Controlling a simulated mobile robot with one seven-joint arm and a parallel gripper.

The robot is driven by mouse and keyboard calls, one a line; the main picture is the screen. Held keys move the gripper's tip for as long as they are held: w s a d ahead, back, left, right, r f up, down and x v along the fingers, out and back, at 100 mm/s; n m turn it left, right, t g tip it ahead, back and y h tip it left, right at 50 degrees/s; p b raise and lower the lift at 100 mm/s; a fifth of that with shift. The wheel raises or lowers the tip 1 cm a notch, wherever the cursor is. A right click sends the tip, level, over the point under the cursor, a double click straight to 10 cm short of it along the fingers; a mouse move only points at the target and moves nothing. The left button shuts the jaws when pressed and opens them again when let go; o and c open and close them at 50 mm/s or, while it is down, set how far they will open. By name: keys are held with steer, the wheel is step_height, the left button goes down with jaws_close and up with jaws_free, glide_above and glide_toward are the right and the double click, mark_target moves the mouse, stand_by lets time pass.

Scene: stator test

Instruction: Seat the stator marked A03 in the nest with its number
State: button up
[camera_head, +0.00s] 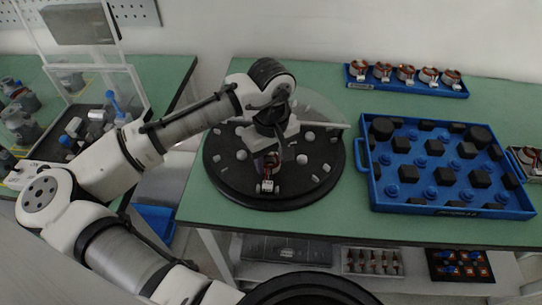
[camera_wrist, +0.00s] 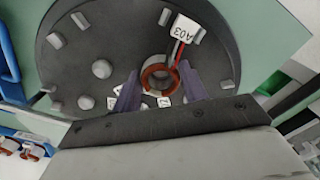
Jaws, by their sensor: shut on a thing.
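My gripper (camera_head: 269,160) is over the dark round plate (camera_head: 225,170) and is shut on a copper-wound stator ring. In the wrist view the stator (camera_wrist: 147,82) sits between the two purple fingers of my gripper (camera_wrist: 158,74). Red leads run from the ring to a white tag (camera_wrist: 183,28) that reads A03; the tag (camera_head: 267,186) also shows in the head view. The plate (camera_wrist: 110,40) carries several grey pegs and blocks. Small white labels (camera_wrist: 163,102) lie partly hidden behind the ring and fingers. I cannot tell whether the stator touches the plate.
A blue tray (camera_head: 364,165) with black blocks and blue posts stands right of the plate. A blue rack (camera_head: 405,86) of several stators is at the back. Another stator tray (camera_head: 528,162) is at the right edge.

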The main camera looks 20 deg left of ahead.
steer(key=shift+f, duration=0.35)
stand_by(0.4)
steer(key=o, duration=1.1)
step_height(320, 180, up, 14)
steer(key=shift+f+b, duration=0.1)
steer(key=shift+b, duration=0.35)
